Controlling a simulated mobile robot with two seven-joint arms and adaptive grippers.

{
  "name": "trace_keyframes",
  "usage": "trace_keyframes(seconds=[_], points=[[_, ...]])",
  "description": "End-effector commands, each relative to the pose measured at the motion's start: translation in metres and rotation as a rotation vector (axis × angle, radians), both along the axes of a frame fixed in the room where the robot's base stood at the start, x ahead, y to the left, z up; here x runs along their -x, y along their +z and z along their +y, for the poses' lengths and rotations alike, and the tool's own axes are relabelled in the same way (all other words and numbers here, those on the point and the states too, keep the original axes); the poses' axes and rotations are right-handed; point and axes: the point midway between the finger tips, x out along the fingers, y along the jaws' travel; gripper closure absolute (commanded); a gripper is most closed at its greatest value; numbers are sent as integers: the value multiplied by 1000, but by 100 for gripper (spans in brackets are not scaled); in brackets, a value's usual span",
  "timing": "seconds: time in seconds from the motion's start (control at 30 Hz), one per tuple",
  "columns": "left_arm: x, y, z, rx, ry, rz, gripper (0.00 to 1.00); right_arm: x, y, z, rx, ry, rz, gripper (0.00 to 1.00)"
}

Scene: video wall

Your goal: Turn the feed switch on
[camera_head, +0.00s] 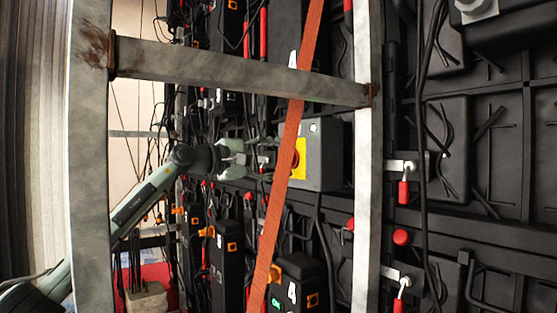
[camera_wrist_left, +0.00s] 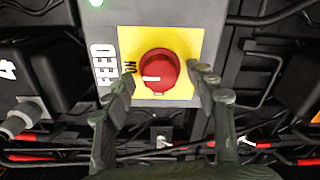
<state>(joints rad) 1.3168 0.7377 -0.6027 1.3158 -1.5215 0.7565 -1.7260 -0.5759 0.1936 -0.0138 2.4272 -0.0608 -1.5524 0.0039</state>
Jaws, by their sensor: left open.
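The feed switch is a round red knob (camera_wrist_left: 158,72) on a yellow plate (camera_wrist_left: 183,45), on a grey box (camera_head: 325,155) marked FEED. In the wrist view, the knob's white mark points left, towards the ON lettering (camera_wrist_left: 130,67). A green light (camera_wrist_left: 96,3) shows on the box at the top edge. My left gripper (camera_head: 268,160) is open in front of the box. In the left wrist view its fingers (camera_wrist_left: 163,82) stand on either side of the knob; I cannot tell if they touch it. The head view shows the knob partly hidden by a strap. My right gripper is not in view.
An orange strap (camera_head: 289,140) runs diagonally across the head view in front of the box. A grey metal frame has a crossbar (camera_head: 235,72) and a right post (camera_head: 362,200). Black cables and dark panels with red-handled fittings (camera_head: 404,192) surround the box.

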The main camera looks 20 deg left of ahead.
Motion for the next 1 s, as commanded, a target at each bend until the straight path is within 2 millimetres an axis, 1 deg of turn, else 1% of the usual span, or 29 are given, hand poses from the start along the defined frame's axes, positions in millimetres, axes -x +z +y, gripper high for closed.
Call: trace_keyframes(seconds=[0.13, 0.23, 0.5, 0.6, 0.7, 0.83, 1.0], points=[[4, 0, 5, 0, 2, 1, 43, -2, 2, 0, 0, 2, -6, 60], [15, -1, 14, -1, 4, 0, 43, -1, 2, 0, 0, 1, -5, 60], [60, -2, 50, -1, 5, 2, 43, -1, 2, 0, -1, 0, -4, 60], [75, -1, 59, -2, 2, 1, 43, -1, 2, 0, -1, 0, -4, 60], [85, -1, 68, -1, 3, 1, 43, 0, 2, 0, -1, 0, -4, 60], [93, 0, 73, -1, 0, 1, 43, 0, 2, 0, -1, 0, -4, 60], [95, 0, 74, -1, 0, 1, 43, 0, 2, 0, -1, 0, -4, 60]])
